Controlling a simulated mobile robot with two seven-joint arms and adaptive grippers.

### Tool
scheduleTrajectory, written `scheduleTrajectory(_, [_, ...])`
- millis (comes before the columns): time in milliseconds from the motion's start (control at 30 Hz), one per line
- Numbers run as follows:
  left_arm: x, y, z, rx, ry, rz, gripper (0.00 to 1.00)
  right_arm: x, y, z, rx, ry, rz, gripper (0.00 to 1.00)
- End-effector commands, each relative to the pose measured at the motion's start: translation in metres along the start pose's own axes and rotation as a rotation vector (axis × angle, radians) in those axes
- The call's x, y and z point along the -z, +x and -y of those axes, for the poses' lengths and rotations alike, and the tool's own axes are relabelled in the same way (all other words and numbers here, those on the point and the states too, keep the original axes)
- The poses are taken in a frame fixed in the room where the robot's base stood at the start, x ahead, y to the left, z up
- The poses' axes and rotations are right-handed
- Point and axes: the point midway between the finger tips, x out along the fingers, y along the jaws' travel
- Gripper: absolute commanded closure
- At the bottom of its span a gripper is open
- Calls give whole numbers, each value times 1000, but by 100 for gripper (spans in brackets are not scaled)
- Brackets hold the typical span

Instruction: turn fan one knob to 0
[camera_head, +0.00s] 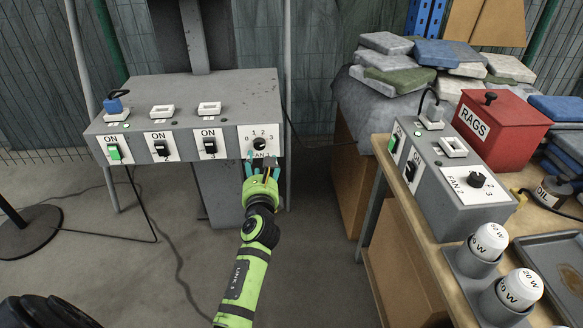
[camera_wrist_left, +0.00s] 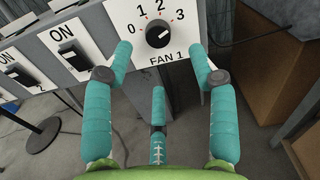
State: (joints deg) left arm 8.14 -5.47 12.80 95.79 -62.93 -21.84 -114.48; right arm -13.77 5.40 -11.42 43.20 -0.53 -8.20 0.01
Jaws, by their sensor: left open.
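The fan 1 knob (camera_head: 259,143) is a round black dial on a white plate at the right end of the grey box's front. In the left wrist view the knob (camera_wrist_left: 158,34) has 0, 1, 2 and 3 around its upper side and "FAN 1" below. A light mark on it seems to point up and right, towards 3. My left gripper (camera_head: 263,160) is open in front of the plate. In the left wrist view its teal fingers (camera_wrist_left: 161,52) stand left and right of the knob, with a third finger below; contact cannot be told. My right gripper is out of view.
The grey box (camera_head: 190,88) also carries several ON switches (camera_head: 161,147) to the left. A second grey box (camera_head: 470,205) with another fan knob (camera_head: 476,180) stands on the right bench, near a red rags box (camera_head: 500,130). The floor between is clear.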

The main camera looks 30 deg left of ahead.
Motion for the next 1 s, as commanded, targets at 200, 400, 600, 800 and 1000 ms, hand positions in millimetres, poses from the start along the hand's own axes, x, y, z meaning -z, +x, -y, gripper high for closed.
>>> scheduleTrajectory(200, [-4,26,0,-2,12,8,42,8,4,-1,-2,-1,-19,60])
scheduleTrajectory(400, [-2,56,0,-1,11,6,42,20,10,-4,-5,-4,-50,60])
scheduleTrajectory(600, [-2,69,0,0,10,4,42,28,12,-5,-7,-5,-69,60])
scheduleTrajectory(800, [-3,70,0,1,10,3,42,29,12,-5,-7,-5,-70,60])
scheduleTrajectory(1000, [-3,70,0,1,10,4,98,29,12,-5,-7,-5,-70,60])
